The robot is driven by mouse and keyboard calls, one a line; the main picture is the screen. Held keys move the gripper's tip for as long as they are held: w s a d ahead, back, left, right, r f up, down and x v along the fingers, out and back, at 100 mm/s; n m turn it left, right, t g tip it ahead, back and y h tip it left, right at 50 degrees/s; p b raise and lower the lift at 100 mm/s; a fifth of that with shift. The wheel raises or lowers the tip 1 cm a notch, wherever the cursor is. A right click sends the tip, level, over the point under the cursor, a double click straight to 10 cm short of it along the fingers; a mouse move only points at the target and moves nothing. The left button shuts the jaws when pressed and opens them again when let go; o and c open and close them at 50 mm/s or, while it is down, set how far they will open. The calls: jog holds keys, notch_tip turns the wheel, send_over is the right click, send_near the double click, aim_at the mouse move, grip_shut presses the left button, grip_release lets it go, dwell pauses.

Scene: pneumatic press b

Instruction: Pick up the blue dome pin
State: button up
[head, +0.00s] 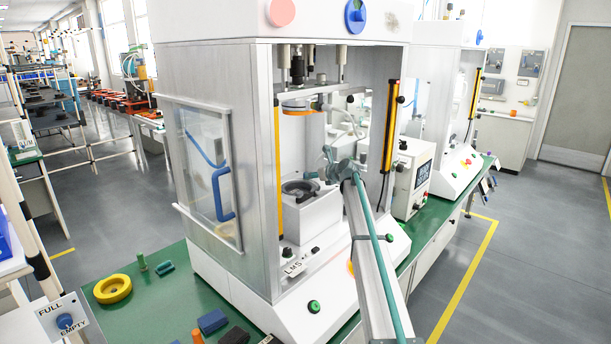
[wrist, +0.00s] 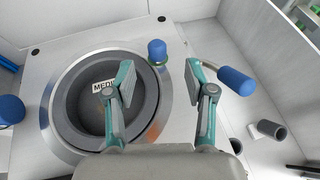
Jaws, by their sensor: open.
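The blue dome pin (wrist: 157,50) stands on the light plate in the wrist view, at the upper right rim of a round metal nest. It is small, with a rounded blue top. My gripper (wrist: 160,80) is open and empty, one finger over the nest and the other to its right. The pin shows between the fingers, just beyond their tips; I see no contact. In the head view my gripper (head: 328,168) is inside the press opening, by the dark round nest (head: 299,188). I cannot make out the pin there.
In the wrist view, a blue-ended lever (wrist: 235,81) lies right of the right finger, and a grey cylinder (wrist: 271,128) lies farther right. A blue knob (wrist: 11,109) is at the left edge. Press walls and a yellow-edged post (head: 391,125) flank the opening.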

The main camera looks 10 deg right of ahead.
aim_at(308, 180)
jog(key=p+x, duration=0.2)
jog(key=x, duration=0.3)
jog(key=shift+a, duration=0.15)
jog(key=shift+w+a+f, duration=0.1)
jog(key=shift+w+f, duration=0.1)
grip_shut()
